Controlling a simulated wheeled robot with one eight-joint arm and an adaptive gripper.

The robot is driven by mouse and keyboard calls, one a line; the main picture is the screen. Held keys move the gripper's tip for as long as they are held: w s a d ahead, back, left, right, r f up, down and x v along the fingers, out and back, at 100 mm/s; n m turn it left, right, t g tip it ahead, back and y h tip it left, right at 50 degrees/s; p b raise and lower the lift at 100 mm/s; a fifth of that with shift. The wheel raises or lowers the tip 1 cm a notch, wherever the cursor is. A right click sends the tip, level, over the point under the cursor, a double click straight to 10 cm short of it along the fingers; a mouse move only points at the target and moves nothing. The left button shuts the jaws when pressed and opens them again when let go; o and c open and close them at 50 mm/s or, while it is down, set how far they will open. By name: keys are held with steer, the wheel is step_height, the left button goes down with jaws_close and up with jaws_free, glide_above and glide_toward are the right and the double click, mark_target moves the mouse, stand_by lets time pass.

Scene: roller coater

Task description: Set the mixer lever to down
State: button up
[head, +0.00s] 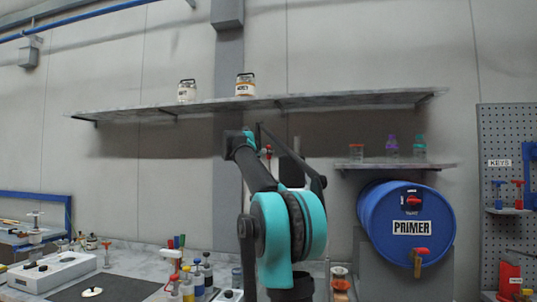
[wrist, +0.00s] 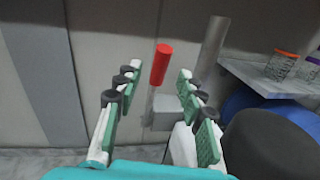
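In the wrist view a lever with a red grip (wrist: 160,64) on a thin grey rod points upward, leaning slightly. Its rod is by a grey block on a white body (wrist: 183,148), likely the mixer. My gripper (wrist: 156,80) is open, with its green-padded fingers to the left and right of the lever. The red grip shows between the fingertips, with a gap on each side, and I cannot tell how far beyond them it is. In the head view a small red part (head: 268,149) shows beside my arm, which hides most of the mixer and my gripper.
A blue primer drum (head: 386,243) stands to the right, below a small shelf (head: 395,166) with several jars. A long shelf (head: 330,99) holds two jars above my arm. The workbench (head: 140,252) at left carries bottles and tools.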

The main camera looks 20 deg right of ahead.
steer(key=shift+x, duration=2.55)
steer(key=shift+c, duration=0.2)
jaws_close()
